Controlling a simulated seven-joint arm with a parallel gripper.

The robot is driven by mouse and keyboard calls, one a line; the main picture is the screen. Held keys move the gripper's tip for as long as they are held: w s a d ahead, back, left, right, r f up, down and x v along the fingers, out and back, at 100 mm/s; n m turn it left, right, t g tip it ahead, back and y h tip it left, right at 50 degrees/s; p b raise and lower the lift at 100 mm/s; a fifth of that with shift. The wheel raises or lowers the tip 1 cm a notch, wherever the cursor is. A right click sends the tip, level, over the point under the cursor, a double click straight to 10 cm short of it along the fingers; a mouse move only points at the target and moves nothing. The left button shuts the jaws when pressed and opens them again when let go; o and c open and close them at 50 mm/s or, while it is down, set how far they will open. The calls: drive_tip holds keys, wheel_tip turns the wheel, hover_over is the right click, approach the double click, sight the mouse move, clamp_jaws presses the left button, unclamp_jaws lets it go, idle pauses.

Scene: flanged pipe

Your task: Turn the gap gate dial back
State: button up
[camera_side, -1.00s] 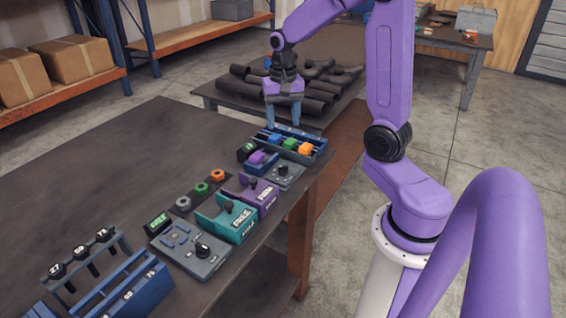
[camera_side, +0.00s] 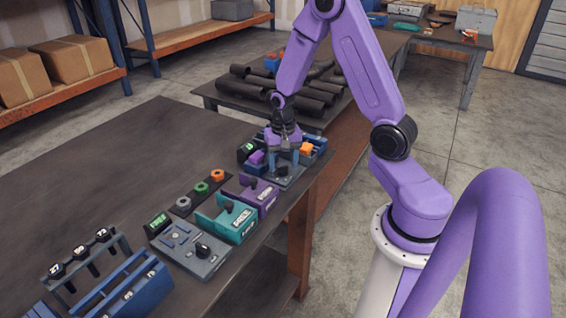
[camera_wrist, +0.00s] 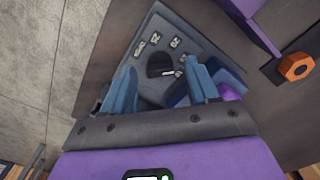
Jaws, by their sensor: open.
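The dial plate under my gripper is a grey plate (camera_side: 291,180) at the far end of the row of fixtures in the side view. In the wrist view this plate (camera_wrist: 200,55) carries small white marks around a dark dial knob (camera_wrist: 158,62). The knob has a white pointer mark towards the right. My gripper (camera_side: 283,164) points down over the plate, fingers apart. In the wrist view my gripper (camera_wrist: 162,70) has one blue finger on each side of the knob; I cannot tell whether they touch it.
A blue tray (camera_side: 321,147) with an orange block (camera_side: 306,148) stands just behind.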

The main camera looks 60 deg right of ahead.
drive_tip(key=shift+f, duration=0.2)
drive_tip(key=c, duration=1.1)
drive_tip(key=shift+o, duration=0.2)
drive_tip(key=shift+n, duration=0.3)
drive_tip(key=n, duration=0.4)
drive_tip(key=shift+n, duration=2.5)
